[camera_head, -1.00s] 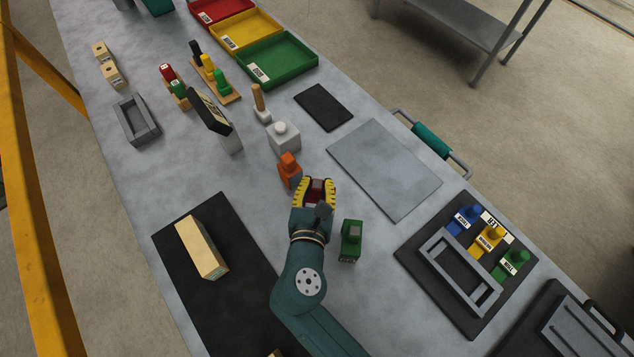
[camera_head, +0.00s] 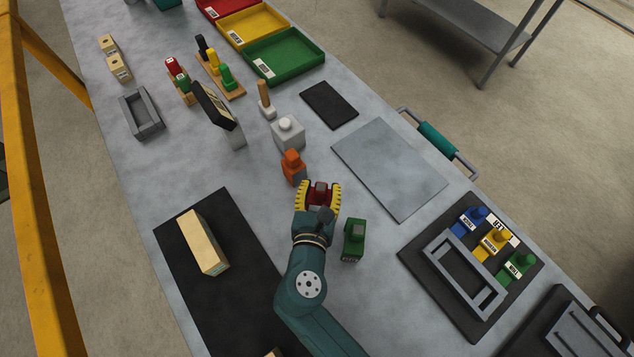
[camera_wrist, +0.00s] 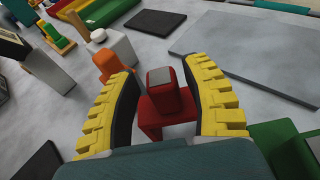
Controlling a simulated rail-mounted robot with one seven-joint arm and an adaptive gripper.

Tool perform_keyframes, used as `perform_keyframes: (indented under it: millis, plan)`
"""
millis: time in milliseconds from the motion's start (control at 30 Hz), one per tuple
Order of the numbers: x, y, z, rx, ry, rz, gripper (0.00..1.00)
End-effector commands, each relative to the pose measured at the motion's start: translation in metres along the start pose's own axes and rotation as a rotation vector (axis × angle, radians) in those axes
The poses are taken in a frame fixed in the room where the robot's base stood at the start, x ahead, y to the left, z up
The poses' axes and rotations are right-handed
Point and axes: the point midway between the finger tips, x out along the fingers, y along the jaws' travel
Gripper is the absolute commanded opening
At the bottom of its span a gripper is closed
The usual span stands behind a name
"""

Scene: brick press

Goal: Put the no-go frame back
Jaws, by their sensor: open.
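A red block-like piece with a grey-topped knob, which I take for the no-go frame (camera_wrist: 167,105), stands upright on the table. In the head view the red piece (camera_head: 319,191) shows between my fingertips. My gripper (camera_head: 319,189) is open, with one yellow-ribbed finger on each side of it. In the wrist view my gripper (camera_wrist: 166,100) shows a gap between each finger and the knob. The lower part of the red piece is partly hidden by my gripper. A similar green piece (camera_head: 353,240) stands to the right of my gripper.
An orange piece (camera_head: 293,168) stands just beyond my gripper, with a pale grey block (camera_head: 288,134) behind it. A brick (camera_head: 203,243) lies on a black mat (camera_head: 171,242) at left. A flat grey plate (camera_head: 390,168) lies at right, mostly bare.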

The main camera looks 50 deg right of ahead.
Motion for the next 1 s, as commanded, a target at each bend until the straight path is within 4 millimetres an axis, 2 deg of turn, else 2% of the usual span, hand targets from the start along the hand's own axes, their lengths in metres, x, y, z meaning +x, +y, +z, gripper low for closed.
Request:
perform_keyframes:
  millis: [300,400,567,800,867,967,1000]
  plan:
    - [-0.078,0.002,0.001,-0.006,0.002,0.008,0.48]
    - [-0.098,0.002,0.001,-0.005,0.002,0.008,0.48]
    - [-0.113,0.000,0.000,-0.003,0.001,0.004,0.48]
    - [-0.114,0.002,0.002,0.029,0.006,0.006,0.48]
    - [-0.112,0.010,0.008,0.136,0.028,0.028,0.48]
    - [-0.106,0.041,0.037,0.565,0.124,0.117,0.48]
    - [-0.106,0.060,0.058,0.816,0.186,0.174,0.48]
